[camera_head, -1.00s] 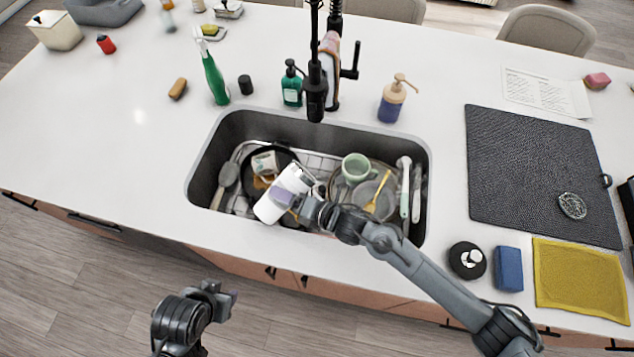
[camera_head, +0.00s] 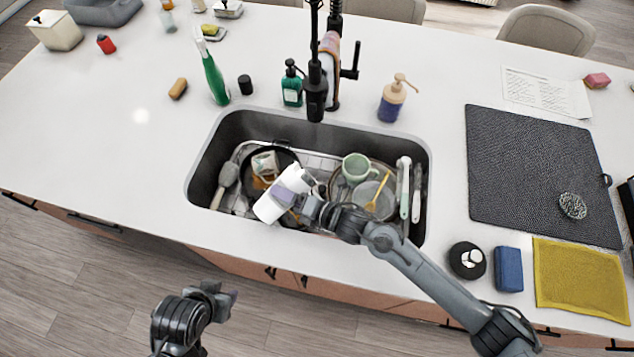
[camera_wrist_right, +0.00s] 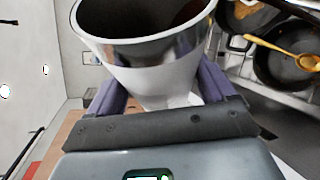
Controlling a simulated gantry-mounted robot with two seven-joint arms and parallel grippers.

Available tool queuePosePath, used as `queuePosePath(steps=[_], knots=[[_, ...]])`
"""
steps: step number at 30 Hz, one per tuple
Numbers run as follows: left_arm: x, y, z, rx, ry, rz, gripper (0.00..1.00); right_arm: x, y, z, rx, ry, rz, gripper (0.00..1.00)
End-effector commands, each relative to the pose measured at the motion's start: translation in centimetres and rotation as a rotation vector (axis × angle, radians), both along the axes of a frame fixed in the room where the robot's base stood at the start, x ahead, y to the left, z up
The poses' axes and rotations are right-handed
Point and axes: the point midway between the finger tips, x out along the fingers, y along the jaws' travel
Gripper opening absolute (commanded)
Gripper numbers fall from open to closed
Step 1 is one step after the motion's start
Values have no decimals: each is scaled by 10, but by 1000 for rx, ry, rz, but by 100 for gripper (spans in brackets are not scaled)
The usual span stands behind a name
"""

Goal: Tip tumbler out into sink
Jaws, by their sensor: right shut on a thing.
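The white tumbler (camera_head: 268,208) is tilted over the front left part of the sink (camera_head: 230,128). My right gripper (camera_head: 287,197) is shut on it from the front right, with a purple finger pad against its side. In the right wrist view the tumbler (camera_wrist_right: 165,60) sits between both purple fingers. Its shiny metal rim and dark inside show at the top; whether liquid is in it I cannot tell. My left gripper (camera_head: 222,298) is empty, in front of the counter; its jaw opening is unclear.
The sink holds a dark pan (camera_head: 252,163), a green mug (camera_head: 356,168), a yellow spoon (camera_head: 378,190) and other dishes. The black faucet (camera_head: 316,95) stands behind it. A teal soap bottle (camera_head: 292,90) and a pump bottle (camera_head: 392,103) flank the faucet.

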Motion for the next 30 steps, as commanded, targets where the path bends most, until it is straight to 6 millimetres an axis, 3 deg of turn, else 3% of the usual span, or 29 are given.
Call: queuePosePath(steps=[30], knots=[[0, -3, -1, -11, 1, 8, 43, 1, 0, 0, 47, 36, 0, 41]])
